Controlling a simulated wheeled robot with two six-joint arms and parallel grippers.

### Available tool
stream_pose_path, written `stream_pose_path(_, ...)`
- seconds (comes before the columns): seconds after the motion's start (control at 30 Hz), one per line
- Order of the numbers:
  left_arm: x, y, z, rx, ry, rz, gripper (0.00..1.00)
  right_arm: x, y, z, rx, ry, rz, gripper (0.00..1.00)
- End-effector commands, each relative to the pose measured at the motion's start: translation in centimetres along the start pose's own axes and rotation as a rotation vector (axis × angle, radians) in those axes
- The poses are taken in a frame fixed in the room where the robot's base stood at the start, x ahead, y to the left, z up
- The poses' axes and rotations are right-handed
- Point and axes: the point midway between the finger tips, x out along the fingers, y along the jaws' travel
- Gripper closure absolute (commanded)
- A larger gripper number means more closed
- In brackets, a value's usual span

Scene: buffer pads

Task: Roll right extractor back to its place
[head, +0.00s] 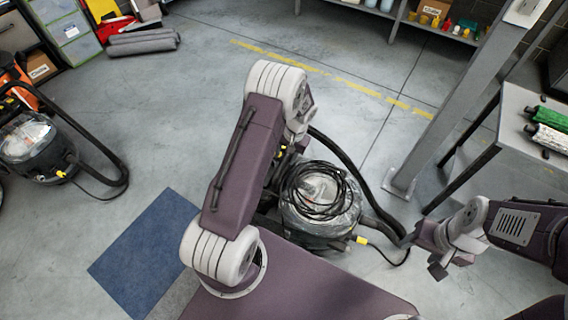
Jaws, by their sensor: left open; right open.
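An extractor (322,212) with a clear-topped round tank and a coiled black cable stands on the floor just in front of my base. Its black hose curves around its right side. A second, similar extractor (28,140) stands at the far left. My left arm reaches over the near extractor's left side. My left gripper (287,160) points down by its back left part; it is open, and its fingertips are largely hidden among dark parts. My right gripper (438,262) is open, right of the extractor, close to the hose end; I cannot tell whether they touch.
A blue floor pad (140,252) lies left of my base. A grey metal post (440,125) and a table (520,112) with green and white items stand at the right. Shelves (425,22) line the back. Grey rolls (142,42) lie back left. The middle floor is clear.

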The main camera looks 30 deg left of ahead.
Motion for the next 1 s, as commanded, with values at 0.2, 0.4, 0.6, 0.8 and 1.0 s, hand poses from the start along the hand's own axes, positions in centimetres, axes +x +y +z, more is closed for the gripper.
stream_pose_path(0.2, 3.5, 0.1, 0.0, 0.000, 0.001, 0.000, 0.56, 1.7, 0.0, 0.2, 0.000, 0.000, 0.000, 0.42)
stream_pose_path(0.4, 3.9, 0.0, -0.1, 0.000, 0.002, 0.000, 0.56, 1.7, 0.0, 0.2, 0.000, 0.000, 0.000, 0.42)
stream_pose_path(0.6, 3.8, 0.0, 0.0, 0.000, 0.002, 0.000, 0.78, 1.7, 0.0, 0.2, 0.000, 0.000, 0.000, 0.42)
stream_pose_path(0.8, 3.8, 0.0, 0.0, 0.000, 0.002, 0.000, 1.00, 1.7, 0.0, 0.2, 0.000, 0.000, 0.000, 0.42)
stream_pose_path(1.0, 3.8, 0.0, 0.0, 0.000, 0.001, 0.000, 1.00, 1.7, 0.0, 0.2, 0.000, 0.000, 0.000, 0.42)
